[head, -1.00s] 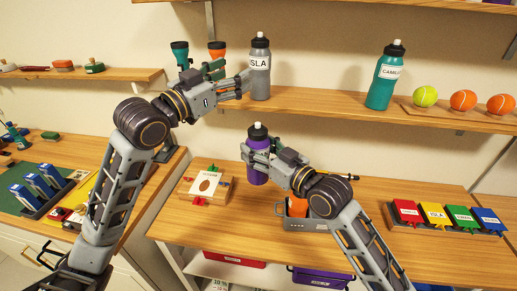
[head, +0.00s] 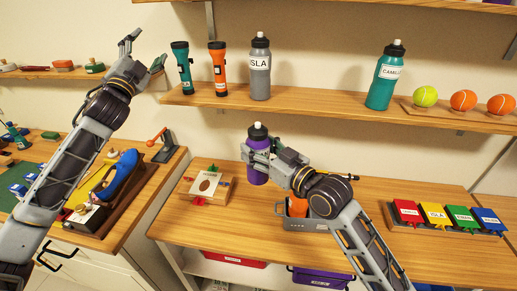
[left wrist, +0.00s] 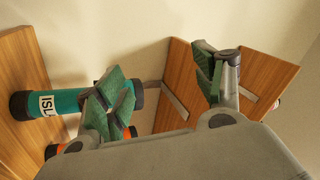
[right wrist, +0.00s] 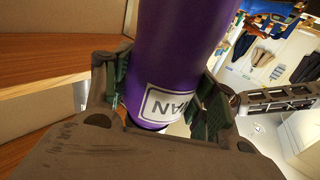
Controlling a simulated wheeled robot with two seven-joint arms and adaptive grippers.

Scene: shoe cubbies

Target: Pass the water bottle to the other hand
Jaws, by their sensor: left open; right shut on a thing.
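A purple water bottle (head: 257,165) with a dark cap and white spout is upright near the desk, below the shelf. My right gripper (head: 259,158) is shut on it. In the right wrist view the purple bottle (right wrist: 180,55) fills the space between the fingers, with a white label partly readable as "AN". My left gripper (head: 135,52) is open and empty, raised at the upper left, left of the shelf. In the left wrist view its green-padded fingers (left wrist: 160,95) are spread apart with nothing held between them.
The shelf holds a teal flashlight (head: 182,68), an orange flashlight (head: 218,69), a grey bottle (head: 260,72), a teal bottle (head: 384,80) and several balls. On the desk are a card stand (head: 205,187), a grey caddy (head: 300,222) and coloured labelled blocks (head: 433,214).

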